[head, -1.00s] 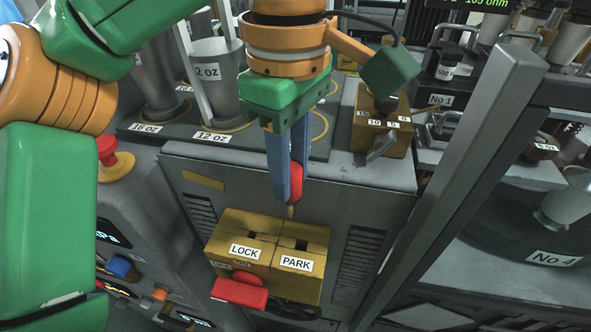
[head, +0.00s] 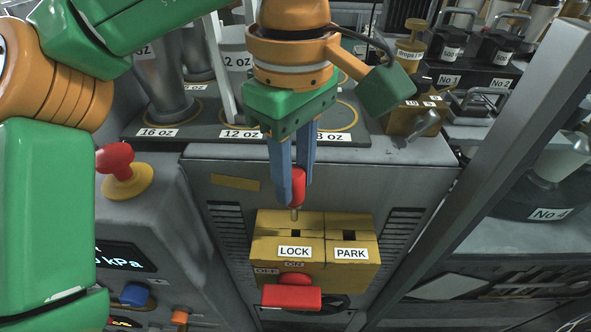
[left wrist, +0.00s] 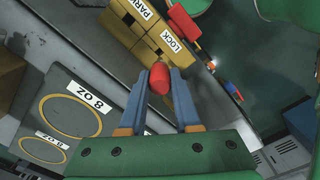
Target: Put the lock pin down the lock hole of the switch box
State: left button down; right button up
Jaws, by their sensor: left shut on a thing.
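The lock pin (head: 297,187) has a red grip and a thin pale metal tip pointing down. My left gripper (head: 291,198) is shut on its red grip; the wrist view shows the red end (left wrist: 158,80) between both blue fingers. The yellow switch box (head: 268,249) has a LOCK half on the left and a PARK half on the right, each with a dark hole on top. In the head view the pin tip shows just behind the lock hole (head: 296,233), over the LOCK half. Its exact height above the box is unclear. My right gripper is not in view.
A red switch handle (head: 291,297) juts from the box's front below the LOCK label. Behind stand large cups on a dark shelf (head: 190,125). A red knob (head: 115,158) is on the left console. A grey post (head: 480,150) slants along the right.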

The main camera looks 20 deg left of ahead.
aim_at(296, 220)
pick_arm(q)
jog(key=shift+f, duration=0.55)
notch_tip(296, 220, down, 2)
jog(key=b, duration=0.2)
jog(key=shift+d+b, duration=0.15)
jog(key=shift+b, duration=0.2)
jog(key=shift+f+b, duration=0.65)
jog(key=shift+f, duration=0.25)
jog(key=shift+f+b, duration=0.45)
jog(key=shift+f, duration=0.25)
jog(key=c, duration=0.5)
grip_release()
jog(key=shift+c, duration=0.2)
notch_tip(296, 220, up, 7)
jog(key=p, duration=0.3)
jog(key=shift+r+p, duration=0.2)
jog(key=shift+p, duration=0.1)
